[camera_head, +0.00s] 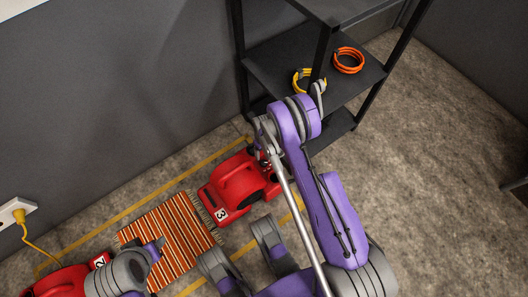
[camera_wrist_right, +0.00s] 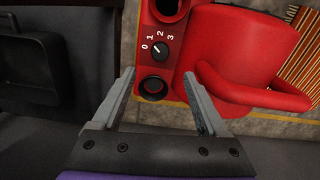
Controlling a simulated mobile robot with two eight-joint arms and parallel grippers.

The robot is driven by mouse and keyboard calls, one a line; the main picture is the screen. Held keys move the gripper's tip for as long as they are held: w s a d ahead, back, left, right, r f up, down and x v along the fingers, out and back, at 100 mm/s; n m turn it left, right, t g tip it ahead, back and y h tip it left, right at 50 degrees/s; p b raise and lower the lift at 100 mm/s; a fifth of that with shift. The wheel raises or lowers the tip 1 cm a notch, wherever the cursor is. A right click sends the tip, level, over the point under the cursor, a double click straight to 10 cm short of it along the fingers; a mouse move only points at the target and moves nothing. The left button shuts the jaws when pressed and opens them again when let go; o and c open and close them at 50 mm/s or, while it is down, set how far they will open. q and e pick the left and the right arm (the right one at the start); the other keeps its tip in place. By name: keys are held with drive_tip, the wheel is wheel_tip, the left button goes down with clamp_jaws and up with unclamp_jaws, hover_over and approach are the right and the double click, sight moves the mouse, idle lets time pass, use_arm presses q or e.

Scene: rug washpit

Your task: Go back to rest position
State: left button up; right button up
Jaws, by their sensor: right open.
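My right gripper shows in the right wrist view (camera_wrist_right: 160,92), open with its two grey fingers apart and nothing held between them. A red machine (camera_wrist_right: 252,55) lies beyond the fingers, with a dial (camera_wrist_right: 160,50) marked 0 to 3 and round dark sockets. In the head view my purple right arm rises from the bottom and bends near the shelf; its gripper is hidden there. The red machine numbered 3 (camera_head: 234,190) stands beside that bend, partly covered by the arm. Part of my left arm shows at lower left; I cannot make out its gripper.
A striped orange rug (camera_head: 172,232) lies between machine 3 and another red machine (camera_head: 66,283) at lower left. A black shelf (camera_head: 272,62) holds a yellow coil (camera_head: 298,82) and an orange coil (camera_head: 348,60). A yellow cable (camera_head: 36,250) runs from a wall socket.

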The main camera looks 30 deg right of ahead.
idle(0.3)
drive_tip(key=s+a+r+m+t, duration=0.1)
drive_tip(key=s+a+r, duration=0.15)
drive_tip(key=r, duration=1.05)
drive_tip(key=s+a+r+t, duration=0.1)
drive_tip(key=a+r, duration=0.2)
drive_tip(key=r, duration=1)
drive_tip(key=s+a+r+m+t, duration=0.1)
drive_tip(key=s+a+r, duration=0.1)
drive_tip(key=s+r, duration=0.5)
drive_tip(key=s+a+r+t, duration=0.1)
drive_tip(key=s+a+r, duration=0.2)
drive_tip(key=s, duration=0.9)
use_arm(q)
wheel_tip(320, 180, up, 26)
drive_tip(key=w+t+p, duration=0.1)
drive_tip(key=p, duration=2.2)
drive_tip(key=shift+r, duration=0.25)
use_arm(e)
wheel_tip(320, 180, up, 27)
drive_tip(key=w+t, duration=0.1)
drive_tip(key=shift+w+d+f, duration=0.2)
drive_tip(key=shift+d, duration=0.05)
drive_tip(key=shift+s, duration=0.1)
drive_tip(key=shift+c, duration=0.2)
